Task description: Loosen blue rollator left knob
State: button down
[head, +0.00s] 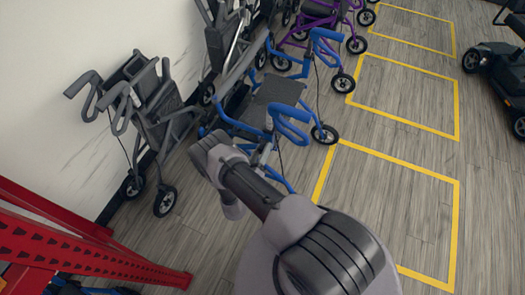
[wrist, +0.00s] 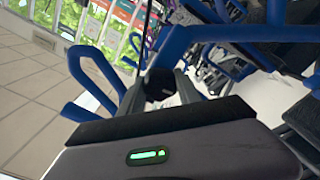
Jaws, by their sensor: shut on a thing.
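The blue rollator (head: 290,118) stands unfolded on the floor, with a dark seat and blue handles. My arm reaches over its near side in the head view, and the arm's end hides part of the frame and the knob there. In the wrist view, my gripper (wrist: 160,88) is shut on a small black knob (wrist: 158,83) between its dark fingers. Blue frame tubes (wrist: 97,75) of the rollator rise on both sides of the fingers. Which side's knob it is cannot be told from the wrist view alone.
A folded grey rollator (head: 150,105) stands by the white wall at left. A purple rollator (head: 325,20) is behind. A red rack (head: 90,245) is at lower left. A black scooter (head: 500,70) is at right. The yellow-marked floor bays (head: 405,100) are clear.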

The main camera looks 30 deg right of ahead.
jog(key=n+b, duration=0.2)
jog(key=n, duration=0.5)
jog(key=n+b, duration=0.2)
jog(key=n, duration=0.4)
jog(key=shift+n, duration=0.4)
dwell(0.4)
jog(key=c, duration=0.8)
grip_release()
jog(key=shift+c, duration=0.2)
jog(key=p+v, duration=0.3)
jog(key=v, duration=1.4)
jog(key=shift+s+a, duration=0.15)
